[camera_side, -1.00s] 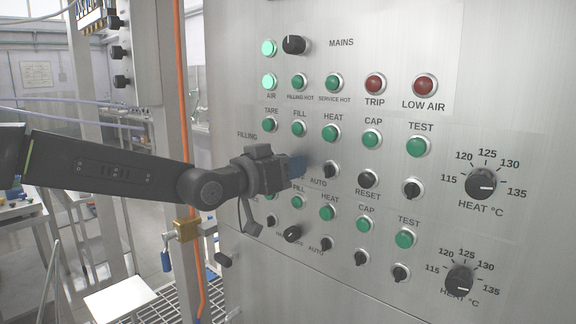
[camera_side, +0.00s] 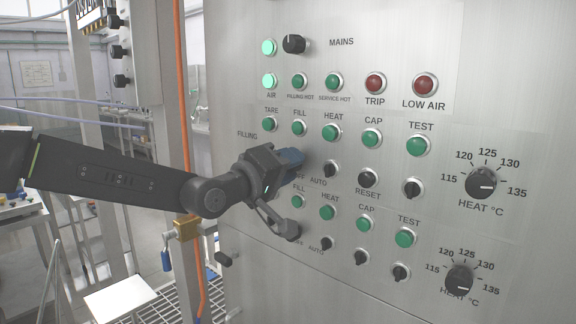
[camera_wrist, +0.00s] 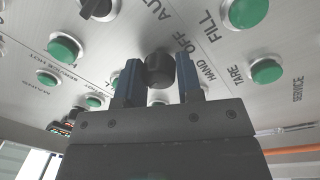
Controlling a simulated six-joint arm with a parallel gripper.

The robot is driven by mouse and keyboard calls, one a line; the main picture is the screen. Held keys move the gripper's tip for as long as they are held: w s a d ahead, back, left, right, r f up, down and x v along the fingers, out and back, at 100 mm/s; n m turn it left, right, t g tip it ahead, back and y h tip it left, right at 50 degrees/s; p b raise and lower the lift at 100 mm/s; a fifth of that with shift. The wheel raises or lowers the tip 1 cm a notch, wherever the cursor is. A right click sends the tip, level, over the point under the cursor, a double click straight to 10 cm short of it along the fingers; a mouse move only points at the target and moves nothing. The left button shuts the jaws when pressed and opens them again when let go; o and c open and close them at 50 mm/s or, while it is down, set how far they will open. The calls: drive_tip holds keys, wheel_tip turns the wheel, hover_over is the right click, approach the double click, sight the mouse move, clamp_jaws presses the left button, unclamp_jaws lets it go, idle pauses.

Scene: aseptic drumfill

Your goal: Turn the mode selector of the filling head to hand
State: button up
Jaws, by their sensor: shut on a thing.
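The filling head's mode selector is a black knob (camera_wrist: 160,68) in the wrist view, beside the printed words HAND, OFF and AUTO. My gripper (camera_wrist: 160,84) has one blue finger on each side of it and is shut on it. In the side view my gripper (camera_side: 292,160) reaches the panel from the left, below the upper row of green buttons, and hides the selector. The wrist is rolled. The knob's pointer is not visible, so I cannot tell which position it marks.
A neighbouring black knob (camera_side: 331,169) sits just right of my gripper. Green FILL (camera_side: 298,201) and HEAT (camera_side: 327,212) buttons of the lower row are close below. My wrist's lower part covers knobs at the lower left. The panel (camera_side: 500,60) is flat and upright.

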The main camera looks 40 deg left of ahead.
drive_tip(key=n, duration=0.5)
drive_tip(key=shift+r+y, duration=0.1)
drive_tip(key=shift+y, duration=0.2)
drive_tip(key=n, duration=0.4)
drive_tip(key=shift+n+y, duration=0.3)
drive_tip(key=shift+y, duration=0.1)
drive_tip(key=o, duration=0.9)
drive_tip(key=shift+s, duration=0.1)
drive_tip(key=s, duration=0.4)
drive_tip(key=s+f, duration=0.1)
drive_tip(key=s, duration=0.8)
drive_tip(key=shift+s+d+f, duration=0.15)
drive_tip(key=shift+s, duration=0.15)
